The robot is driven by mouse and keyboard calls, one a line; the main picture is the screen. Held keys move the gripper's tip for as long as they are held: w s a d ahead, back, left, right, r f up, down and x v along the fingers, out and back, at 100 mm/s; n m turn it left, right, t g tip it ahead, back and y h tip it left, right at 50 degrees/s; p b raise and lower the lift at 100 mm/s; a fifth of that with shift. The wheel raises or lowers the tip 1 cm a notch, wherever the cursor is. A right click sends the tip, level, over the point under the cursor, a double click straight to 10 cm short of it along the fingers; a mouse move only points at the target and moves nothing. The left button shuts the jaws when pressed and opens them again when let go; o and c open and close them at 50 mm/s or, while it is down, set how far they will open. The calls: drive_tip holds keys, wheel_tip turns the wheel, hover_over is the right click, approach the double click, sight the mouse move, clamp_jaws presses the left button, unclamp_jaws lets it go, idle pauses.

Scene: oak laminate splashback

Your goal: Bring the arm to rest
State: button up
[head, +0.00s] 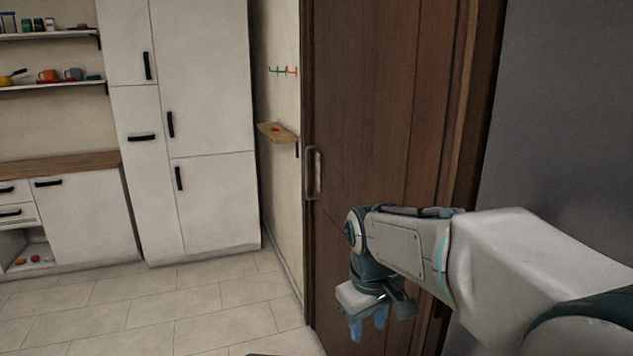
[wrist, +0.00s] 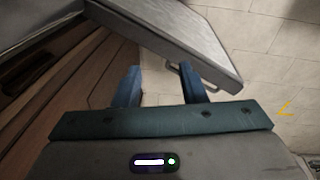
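My arm reaches in from the right of the head view, bent at the elbow, with my gripper (head: 368,328) hanging downward in front of the brown wooden door (head: 385,110). In the wrist view my gripper (wrist: 161,90) shows two blue fingers standing apart with a clear gap between them. Nothing is held between them. Floor and a part of my own base show beyond the fingers.
The door has a metal handle (head: 314,173) left of my arm. A small wooden wall shelf (head: 277,132) and coloured hooks (head: 283,71) are on the wall. White cabinets (head: 205,130) stand at the back left. The tiled floor (head: 170,315) at left is clear.

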drive_tip(key=s+d+f+m, duration=0.1)
drive_tip(key=s+d+m, duration=0.2)
drive_tip(key=s, duration=0.4)
drive_tip(key=s+d+f+m+t, duration=0.1)
drive_tip(key=s+d+f+m, duration=0.1)
drive_tip(key=s, duration=0.5)
drive_tip(key=shift+d+m, duration=0.4)
drive_tip(key=shift+m, duration=0.1)
drive_tip(key=shift+a, duration=0.15)
